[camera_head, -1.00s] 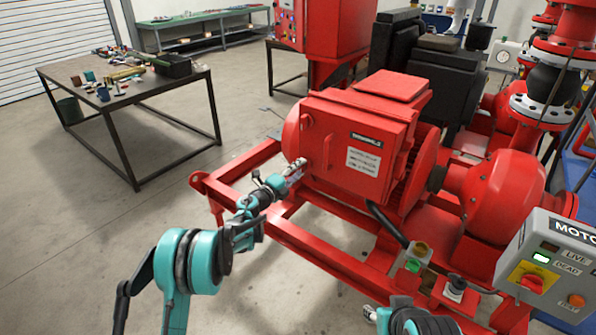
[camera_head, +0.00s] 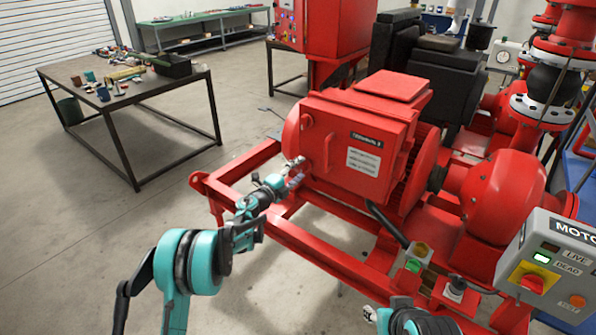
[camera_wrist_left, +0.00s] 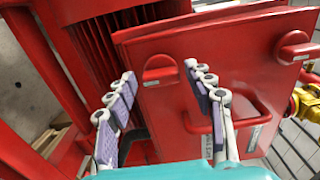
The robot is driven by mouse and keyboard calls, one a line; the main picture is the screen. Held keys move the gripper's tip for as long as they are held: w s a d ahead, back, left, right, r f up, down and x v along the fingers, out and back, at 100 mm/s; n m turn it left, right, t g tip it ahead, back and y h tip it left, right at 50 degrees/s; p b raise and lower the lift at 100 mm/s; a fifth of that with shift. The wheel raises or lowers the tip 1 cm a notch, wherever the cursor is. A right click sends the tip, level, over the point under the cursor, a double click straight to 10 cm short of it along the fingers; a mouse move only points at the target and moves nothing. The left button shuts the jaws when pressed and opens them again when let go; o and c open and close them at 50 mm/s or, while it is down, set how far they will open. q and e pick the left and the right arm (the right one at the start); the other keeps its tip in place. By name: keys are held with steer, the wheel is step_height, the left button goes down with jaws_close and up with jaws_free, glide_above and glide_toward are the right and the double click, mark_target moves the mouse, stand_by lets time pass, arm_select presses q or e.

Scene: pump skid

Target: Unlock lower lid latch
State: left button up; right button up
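The red terminal box (camera_head: 345,140) has a lid with a handle (camera_head: 328,152) and an upper latch (camera_head: 307,120) on its left edge. In the left wrist view, which is turned sideways, the lower latch (camera_wrist_left: 158,72) is the red knob at left and the upper latch (camera_wrist_left: 293,48) is at right. My left gripper (camera_head: 296,166) is at the lid's lower left edge and covers the lower latch in the head view. In the wrist view its fingers (camera_wrist_left: 160,76) are apart, one on each side of the lower latch; contact is unclear. My right gripper (camera_head: 371,314) is only partly visible at the bottom.
The red skid frame (camera_head: 330,262) runs below the box. The lid handle (camera_wrist_left: 206,125) is close to one left finger. A motor control box (camera_head: 550,262) stands at lower right. Open floor lies left, before a cluttered table (camera_head: 130,98).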

stand_by(0.3)
arm_select(q)
steer(key=v, duration=1.2)
